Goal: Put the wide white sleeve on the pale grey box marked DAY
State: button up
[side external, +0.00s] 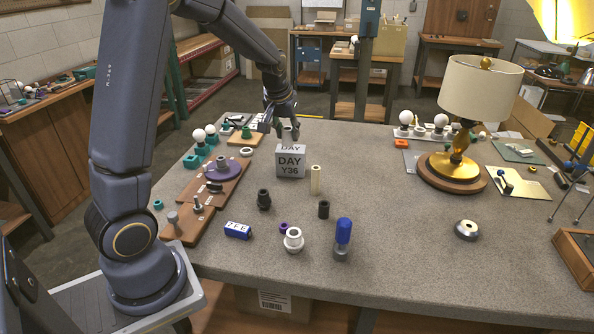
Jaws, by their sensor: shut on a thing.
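The pale grey box (290,164) marked DAY and Y36 stands upright on the table, left of centre. My gripper (287,129) is just above and behind the box's top, fingers pointing down. It is shut on a small pale piece between its fingers, too small and partly hidden to identify surely. I cannot tell whether this piece touches the box. A wide white flanged sleeve (293,240) stands on the table nearer the camera, apart from the gripper. A narrower cream sleeve (316,180) stands upright right of the box.
Black fittings (264,200) and a blue-handled tool (343,238) stand in front of the box. A purple round base (222,170) and a white ring (246,152) are to its left. A lamp (478,100) stands at right. The table between is mostly clear.

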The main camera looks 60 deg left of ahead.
jog(key=s+a+r+n, duration=0.2)
jog(key=a, duration=0.6)
send_over(291, 148)
jog(key=shift+g, duration=0.3)
jog(key=f, duration=0.9)
jog(key=shift+s+d, duration=0.25)
jog(key=shift+s, duration=0.15)
jog(key=shift+w+a+f, duration=0.2)
jog(key=shift+w+f, duration=0.1)
jog(key=shift+f, duration=1.55)
jog(key=shift+f, duration=0.2)
jog(key=o, duration=1)
jog(key=shift+o, duration=0.2)
